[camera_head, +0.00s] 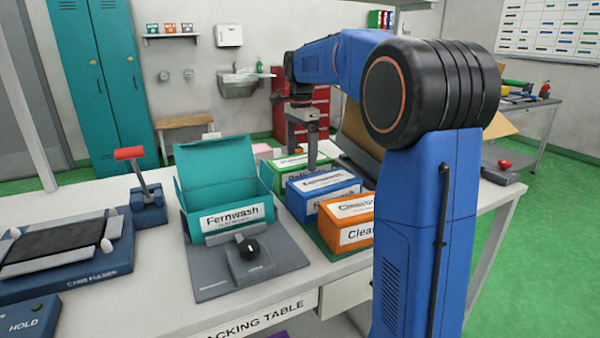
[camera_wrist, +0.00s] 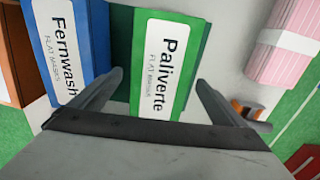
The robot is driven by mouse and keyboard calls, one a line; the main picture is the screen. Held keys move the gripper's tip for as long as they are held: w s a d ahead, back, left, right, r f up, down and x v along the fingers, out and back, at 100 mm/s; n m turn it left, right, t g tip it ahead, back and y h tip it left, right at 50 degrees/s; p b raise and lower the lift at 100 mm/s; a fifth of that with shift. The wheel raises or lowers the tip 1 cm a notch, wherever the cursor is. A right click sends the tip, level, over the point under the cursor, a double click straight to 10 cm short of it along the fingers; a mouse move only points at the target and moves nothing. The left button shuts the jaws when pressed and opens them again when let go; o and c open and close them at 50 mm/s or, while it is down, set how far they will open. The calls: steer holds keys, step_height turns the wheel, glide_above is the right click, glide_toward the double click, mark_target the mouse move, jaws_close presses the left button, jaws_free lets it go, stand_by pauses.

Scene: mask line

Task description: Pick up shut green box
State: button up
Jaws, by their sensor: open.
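The shut green box (camera_head: 288,164) stands at the back of a row of shut boxes on the packing table, partly hidden behind the blue box. In the wrist view the green box (camera_wrist: 192,35) shows its white label reading "Paliverte". My gripper (camera_head: 310,160) points down over the row, close to the green box. In the wrist view my gripper's fingers (camera_wrist: 158,88) are apart, one on each side of the green box's label, with nothing held. Whether the fingers touch the box cannot be told.
A blue box (camera_head: 325,187) and an orange box (camera_head: 345,222) stand in front of the green box. An open teal box (camera_head: 228,225) is at left on a grey fixture (camera_head: 250,268). A pink striped bundle (camera_wrist: 286,50) lies beyond the green box.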

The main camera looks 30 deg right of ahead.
mark_target(300, 172)
steer(key=shift+a+f, duration=0.15)
steer(key=shift+f, duration=3.1)
steer(key=c, duration=1.3)
